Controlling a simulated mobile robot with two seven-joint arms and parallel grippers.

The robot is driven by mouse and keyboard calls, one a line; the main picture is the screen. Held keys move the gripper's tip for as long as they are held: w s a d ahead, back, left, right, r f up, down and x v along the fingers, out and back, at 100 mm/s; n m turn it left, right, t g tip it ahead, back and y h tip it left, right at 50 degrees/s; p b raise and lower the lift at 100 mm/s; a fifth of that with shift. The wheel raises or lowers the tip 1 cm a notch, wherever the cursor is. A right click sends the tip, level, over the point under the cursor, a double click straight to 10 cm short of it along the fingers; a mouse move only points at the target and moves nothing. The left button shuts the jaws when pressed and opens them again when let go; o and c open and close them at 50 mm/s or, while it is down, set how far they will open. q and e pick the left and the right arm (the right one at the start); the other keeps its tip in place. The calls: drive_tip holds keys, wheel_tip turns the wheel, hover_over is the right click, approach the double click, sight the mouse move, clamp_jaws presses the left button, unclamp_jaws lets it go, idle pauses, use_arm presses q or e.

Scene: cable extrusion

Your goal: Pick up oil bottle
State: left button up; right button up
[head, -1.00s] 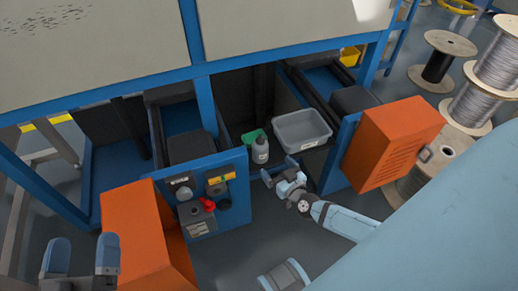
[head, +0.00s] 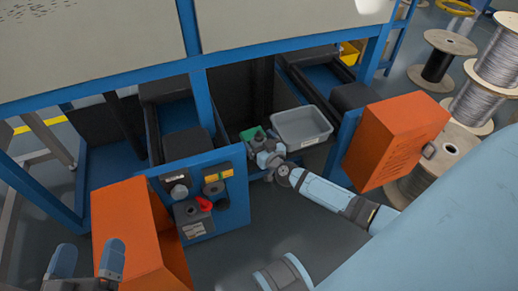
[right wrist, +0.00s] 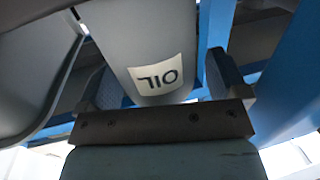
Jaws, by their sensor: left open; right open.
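The oil bottle (right wrist: 152,35) is grey with a white label reading "OIL", which appears upside down in the right wrist view. My right gripper (right wrist: 158,88) is open, with one finger on each side of the bottle. I cannot tell whether the fingers touch it. In the head view my right gripper (head: 264,147) is at the low shelf between the machine's two bays and covers most or all of the bottle. My left gripper (head: 88,262) is open and empty at the lower left, far from the bottle.
A grey bin (head: 302,127) stands just right of the bottle's place, and a green object (head: 251,133) is behind its left side. A blue panel with a red knob (head: 204,203) is to the left. Orange doors (head: 133,235) (head: 393,140) stand open on both sides.

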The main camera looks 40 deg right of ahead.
sight(260, 135)
drive_tip(key=c, duration=1.1)
drive_tip(key=shift+o, duration=0.2)
use_arm(q)
drive_tip(key=shift+r, duration=0.15)
use_arm(e)
drive_tip(key=shift+r, duration=0.1)
